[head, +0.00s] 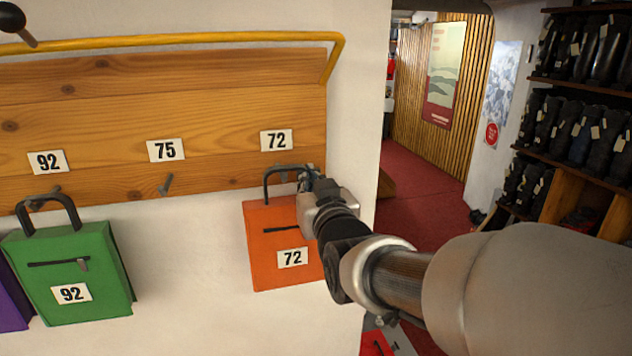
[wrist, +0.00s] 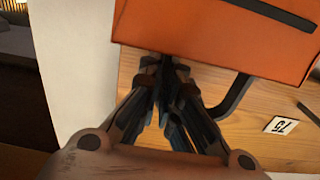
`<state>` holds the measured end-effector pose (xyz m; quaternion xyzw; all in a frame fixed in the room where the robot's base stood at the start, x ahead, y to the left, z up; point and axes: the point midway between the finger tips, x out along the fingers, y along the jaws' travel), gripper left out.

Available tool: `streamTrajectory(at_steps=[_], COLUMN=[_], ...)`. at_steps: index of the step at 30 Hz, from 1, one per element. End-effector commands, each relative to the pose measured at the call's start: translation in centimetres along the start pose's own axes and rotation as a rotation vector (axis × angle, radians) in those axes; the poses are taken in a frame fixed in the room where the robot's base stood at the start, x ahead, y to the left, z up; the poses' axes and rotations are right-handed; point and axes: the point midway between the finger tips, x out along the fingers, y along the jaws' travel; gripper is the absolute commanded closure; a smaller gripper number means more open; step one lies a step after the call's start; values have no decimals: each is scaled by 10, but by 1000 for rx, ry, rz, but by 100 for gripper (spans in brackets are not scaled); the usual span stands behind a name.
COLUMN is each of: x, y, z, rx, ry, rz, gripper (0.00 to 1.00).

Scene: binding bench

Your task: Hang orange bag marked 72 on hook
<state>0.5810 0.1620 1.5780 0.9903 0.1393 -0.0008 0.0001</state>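The orange bag marked 72 (head: 265,262) hangs upright below the label 72 (head: 276,140) on the wooden board. My gripper (head: 308,180) is at the right side of its dark handle (head: 267,183). In the wrist view, the orange bag (wrist: 225,35) fills the top and my gripper's fingers (wrist: 165,68) come together, apparently on the handle (wrist: 238,92). The handle's far side runs behind the fingers. A small grey hook end (head: 284,177) shows within the handle loop. I cannot tell whether the handle rests on it.
A green bag marked 92 (head: 100,270) hangs at left, with a purple bag (head: 12,300) beside it. A bare hook (head: 165,185) sits under label 75 (head: 165,150). A yellow rail (head: 180,40) runs above the board. Boot shelves (head: 580,85) stand far right.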

Motion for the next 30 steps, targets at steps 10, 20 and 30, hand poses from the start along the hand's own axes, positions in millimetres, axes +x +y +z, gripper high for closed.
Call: streamTrajectory(at_steps=[10,20,30], x=[0,0,0], y=[0,0,0], z=[0,1,2], rx=[1,0,0], ry=[6,5,2], rz=[0,0,0], gripper=[100,83,72])
